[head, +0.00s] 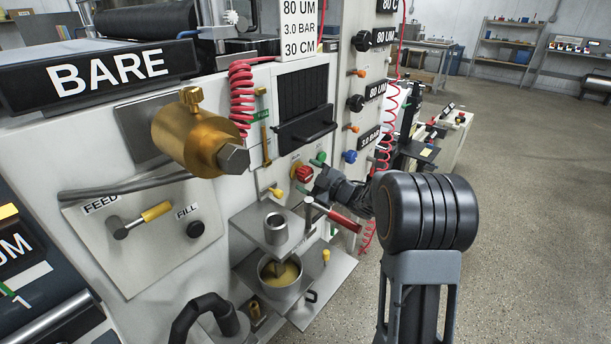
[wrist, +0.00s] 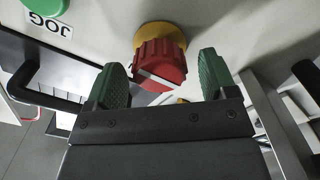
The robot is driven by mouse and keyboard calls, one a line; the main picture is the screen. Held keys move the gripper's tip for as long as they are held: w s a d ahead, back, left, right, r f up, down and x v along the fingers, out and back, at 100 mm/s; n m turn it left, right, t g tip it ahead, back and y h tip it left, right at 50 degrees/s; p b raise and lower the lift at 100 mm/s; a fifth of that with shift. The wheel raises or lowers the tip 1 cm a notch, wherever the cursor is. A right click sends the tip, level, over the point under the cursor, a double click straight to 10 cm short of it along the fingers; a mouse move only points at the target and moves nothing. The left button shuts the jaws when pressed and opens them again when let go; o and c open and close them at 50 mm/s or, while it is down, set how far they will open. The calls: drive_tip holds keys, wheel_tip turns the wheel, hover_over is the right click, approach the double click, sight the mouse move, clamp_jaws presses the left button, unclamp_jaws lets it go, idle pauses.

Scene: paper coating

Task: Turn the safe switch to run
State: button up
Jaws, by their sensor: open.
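The safe switch looks to be the red ribbed knob (wrist: 158,62) on a yellow round base, with a white line across its face. In the head view the red knob (head: 302,173) is on the white machine panel. My gripper (wrist: 163,76) is open, with one green fingertip on each side of the knob and a visible gap on both sides. In the head view my gripper (head: 312,174) points at the panel from the right. I cannot tell whether either finger touches the knob. No switch label is readable.
A green button (wrist: 45,6) marked JOG is near the knob. A black handle (head: 306,127) sticks out above it. A red-handled lever (head: 335,214), a yellow knob (head: 276,191) and a steel cup (head: 276,228) are below. The floor at right is clear.

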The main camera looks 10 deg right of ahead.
drive_tip(key=shift+w+a, duration=0.45)
drive_tip(key=shift+w, duration=0.15)
drive_tip(key=shift+c, duration=0.3)
drive_tip(key=c, duration=0.9)
drive_tip(key=shift+o, duration=0.2)
